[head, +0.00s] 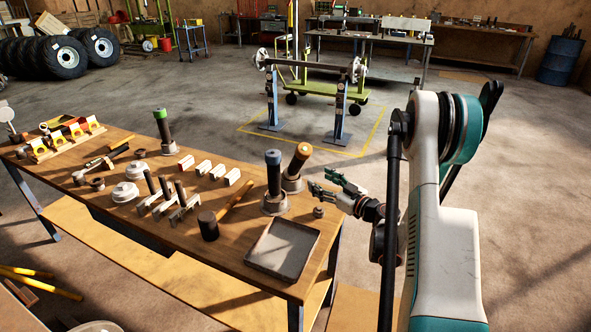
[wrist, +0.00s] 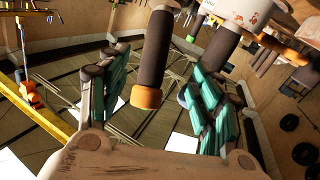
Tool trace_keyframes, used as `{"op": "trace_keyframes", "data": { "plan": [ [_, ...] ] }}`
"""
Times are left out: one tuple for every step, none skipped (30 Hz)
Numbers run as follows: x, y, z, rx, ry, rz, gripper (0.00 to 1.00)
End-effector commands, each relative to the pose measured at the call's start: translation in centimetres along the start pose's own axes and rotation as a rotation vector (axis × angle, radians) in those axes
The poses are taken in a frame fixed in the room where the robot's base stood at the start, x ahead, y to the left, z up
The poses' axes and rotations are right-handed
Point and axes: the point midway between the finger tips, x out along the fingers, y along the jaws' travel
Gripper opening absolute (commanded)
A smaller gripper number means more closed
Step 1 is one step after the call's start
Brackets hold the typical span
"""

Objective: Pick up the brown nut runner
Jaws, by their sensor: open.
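The brown nut runner (head: 297,165) stands upright near the right end of the workbench, a dark handle with an orange-brown cap on a round base. I see no finger closed on the handle.
A blue-capped runner (head: 273,180) stands close left of the brown one, and a green-capped one (head: 163,130) farther left. A small nut (head: 318,212), a grey tray (head: 283,248) and a mallet (head: 222,215) lie nearby.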

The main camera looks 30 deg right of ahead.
Motion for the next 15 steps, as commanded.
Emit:
{"op": "trace_keyframes", "data": {
  "plan": [
    [0.2,0.0,-0.1,0.001,-0.001,-0.003,0.59],
    [0.4,0.0,-0.1,0.001,-0.001,-0.003,0.59],
    [0.8,0.0,-0.2,0.001,-0.001,-0.004,0.59],
    [1.2,0.0,-0.3,0.001,-0.001,-0.004,0.59],
    [1.6,0.0,-0.4,0.001,0.000,-0.005,0.59],
    [2.1,0.0,-0.5,0.001,0.000,-0.005,0.59],
    [2.4,0.0,-0.5,0.001,0.000,-0.004,0.59],
    [2.8,0.0,-0.5,0.001,0.000,-0.004,0.59],
    [3.4,0.0,-0.5,0.001,0.000,-0.004,0.59],
    [3.8,0.0,-0.5,0.001,0.000,-0.004,0.59],
    [4.2,0.0,-0.5,0.001,0.000,-0.005,0.59],
    [4.7,0.0,-0.5,0.001,0.000,-0.004,0.59],
    [5.1,0.1,-0.5,0.001,0.000,-0.003,0.59],
    [5.5,0.0,-0.5,0.001,0.000,-0.003,0.59],
    [6.0,0.0,-0.4,0.001,0.001,-0.004,0.59]
  ]
}}
